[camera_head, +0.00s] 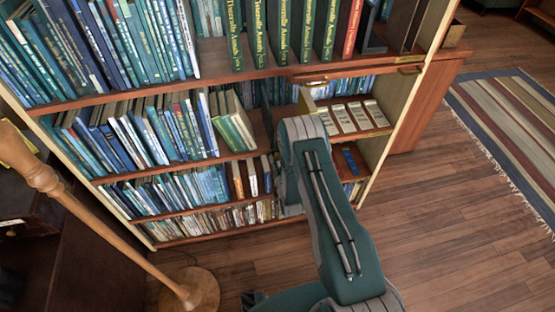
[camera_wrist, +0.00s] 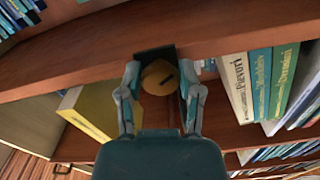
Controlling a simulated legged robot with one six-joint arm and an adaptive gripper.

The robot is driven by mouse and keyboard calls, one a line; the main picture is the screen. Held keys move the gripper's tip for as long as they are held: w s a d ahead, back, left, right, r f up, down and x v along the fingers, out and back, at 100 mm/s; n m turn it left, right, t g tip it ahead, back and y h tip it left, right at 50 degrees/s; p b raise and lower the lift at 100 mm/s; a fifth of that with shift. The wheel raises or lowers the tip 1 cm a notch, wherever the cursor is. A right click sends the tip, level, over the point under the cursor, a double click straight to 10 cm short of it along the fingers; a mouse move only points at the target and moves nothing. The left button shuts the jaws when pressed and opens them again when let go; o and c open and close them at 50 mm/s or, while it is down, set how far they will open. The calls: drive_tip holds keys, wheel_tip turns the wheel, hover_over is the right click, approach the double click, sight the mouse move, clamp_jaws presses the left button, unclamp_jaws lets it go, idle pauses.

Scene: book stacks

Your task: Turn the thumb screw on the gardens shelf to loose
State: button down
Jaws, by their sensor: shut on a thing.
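The thumb screw (camera_wrist: 160,80) is a round brass-yellow knob with a dark slot-like mark. It sits under a wooden shelf board (camera_wrist: 230,28) in the wrist view, in front of a dark bracket (camera_wrist: 153,54). My gripper (camera_wrist: 160,70) has one finger on each side of the knob and is shut on it. In the head view my arm reaches into the bookcase (camera_head: 190,165) and hides the screw and my fingers. I cannot read any label naming the shelf.
White-spined books (camera_wrist: 238,88) stand close right of my fingers. A yellow book (camera_wrist: 90,110) is close on the left. In the head view a wooden lamp stand (camera_head: 100,220) is on the left, and open floor (camera_head: 440,230) lies to the right before a striped rug (camera_head: 510,125).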

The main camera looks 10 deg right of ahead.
drive_tip(key=shift+c, duration=1.3)
unclamp_jaws()
drive_tip(key=shift+w, duration=0.1)
drive_tip(key=s, duration=1.2)
drive_tip(key=shift+w, duration=0.1)
